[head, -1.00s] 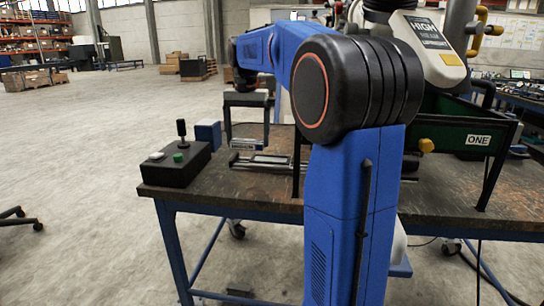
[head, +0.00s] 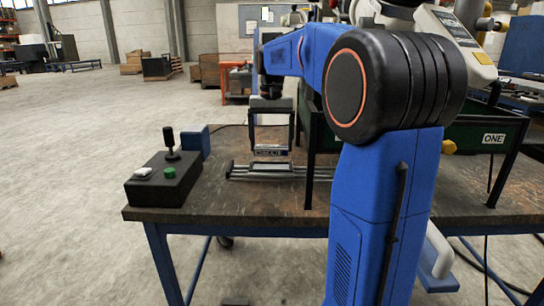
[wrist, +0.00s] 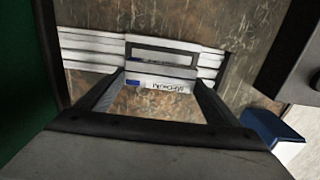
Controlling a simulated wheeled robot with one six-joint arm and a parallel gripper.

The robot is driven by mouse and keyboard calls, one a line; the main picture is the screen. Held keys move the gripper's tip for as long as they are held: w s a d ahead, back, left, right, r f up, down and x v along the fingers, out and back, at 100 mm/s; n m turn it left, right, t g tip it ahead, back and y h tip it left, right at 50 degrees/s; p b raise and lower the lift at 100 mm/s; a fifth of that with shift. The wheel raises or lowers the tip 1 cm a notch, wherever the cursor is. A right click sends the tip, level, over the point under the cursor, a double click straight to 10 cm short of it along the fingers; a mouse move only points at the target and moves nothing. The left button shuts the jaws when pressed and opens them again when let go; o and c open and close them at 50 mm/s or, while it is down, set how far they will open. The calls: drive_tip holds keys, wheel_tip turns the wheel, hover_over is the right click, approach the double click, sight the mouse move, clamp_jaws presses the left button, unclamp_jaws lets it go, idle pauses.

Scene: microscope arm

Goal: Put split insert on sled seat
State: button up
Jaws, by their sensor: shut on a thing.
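My gripper (head: 271,150) is shut on the split insert (head: 271,153), a small pale block with a blue patch and dark lettering. In the wrist view my gripper (wrist: 161,82) has the insert (wrist: 165,85) between its fingertips. The sled (head: 265,172) is a set of silver rails on the bench, just below the insert. In the wrist view the rails (wrist: 90,48) run behind the fingertips, and a dark rectangular frame with a slot (wrist: 165,56) shows there, probably the seat. I cannot tell whether the insert touches it.
A black control box (head: 163,179) with a stick and buttons, and a blue block (head: 195,142), stand left on the workbench (head: 250,206). A green bin (head: 480,133) marked ONE is on the right, its leg close to the rails. The bench front is clear.

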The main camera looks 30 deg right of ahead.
sight(271, 155)
drive_tip(key=shift+f, duration=2.3)
drive_tip(key=shift+f, duration=0.1)
drive_tip(key=o, duration=1.6)
drive_tip(key=shift+o, duration=0.2)
wheel_tip(271, 155, up, 12)
drive_tip(key=shift+r, duration=0.1)
drive_tip(key=shift+s+a, duration=0.1)
drive_tip(key=shift+a, duration=0.05)
